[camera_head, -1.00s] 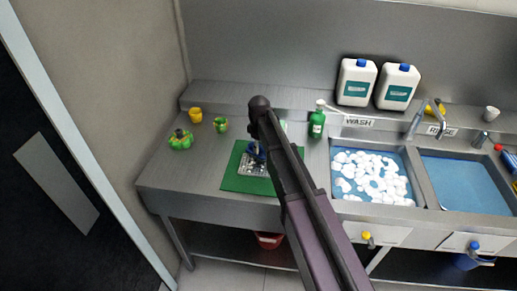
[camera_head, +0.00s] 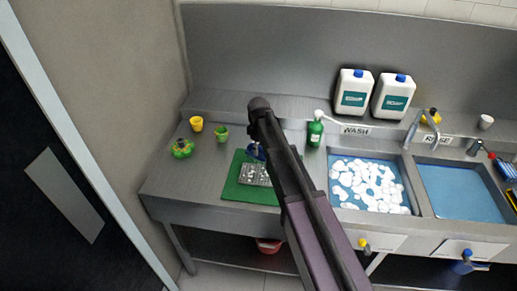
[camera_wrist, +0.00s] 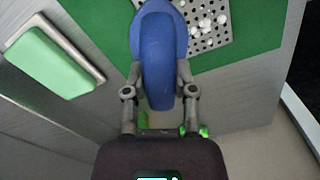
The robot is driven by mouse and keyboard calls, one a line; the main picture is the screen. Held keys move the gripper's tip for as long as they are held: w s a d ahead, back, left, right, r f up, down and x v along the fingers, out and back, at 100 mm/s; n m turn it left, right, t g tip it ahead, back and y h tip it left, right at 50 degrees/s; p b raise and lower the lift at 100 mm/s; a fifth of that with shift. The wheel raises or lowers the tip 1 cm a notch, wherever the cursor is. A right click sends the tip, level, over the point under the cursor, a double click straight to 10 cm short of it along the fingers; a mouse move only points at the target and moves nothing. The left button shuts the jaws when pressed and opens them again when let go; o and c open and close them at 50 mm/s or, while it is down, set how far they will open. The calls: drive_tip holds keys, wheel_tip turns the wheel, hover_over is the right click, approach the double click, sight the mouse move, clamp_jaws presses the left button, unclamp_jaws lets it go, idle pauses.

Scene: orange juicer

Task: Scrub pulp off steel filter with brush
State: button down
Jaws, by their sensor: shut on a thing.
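The steel filter (camera_head: 254,174) is a flat perforated plate lying on a green mat (camera_head: 243,191). In the wrist view the filter (camera_wrist: 226,40) shows holes and several whitish lumps of pulp on it. My gripper (camera_wrist: 159,92) is shut on a blue brush (camera_wrist: 157,50), seen from above as a long rounded blue body. The brush reaches over the filter's left edge in the wrist view. Its bristles are hidden beneath it, so I cannot tell whether they touch the plate. In the head view my arm hides most of the gripper, and a bit of the blue brush (camera_head: 257,152) shows.
A green pad in a tray (camera_wrist: 50,60) lies beside the mat. Yellow (camera_head: 196,124) and green (camera_head: 222,134) cups and a green-yellow item (camera_head: 182,149) stand left.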

drive_tip(key=shift+r+p, duration=0.55)
drive_tip(key=shift+r, duration=0.3)
drive_tip(key=shift+r+p, duration=1.5)
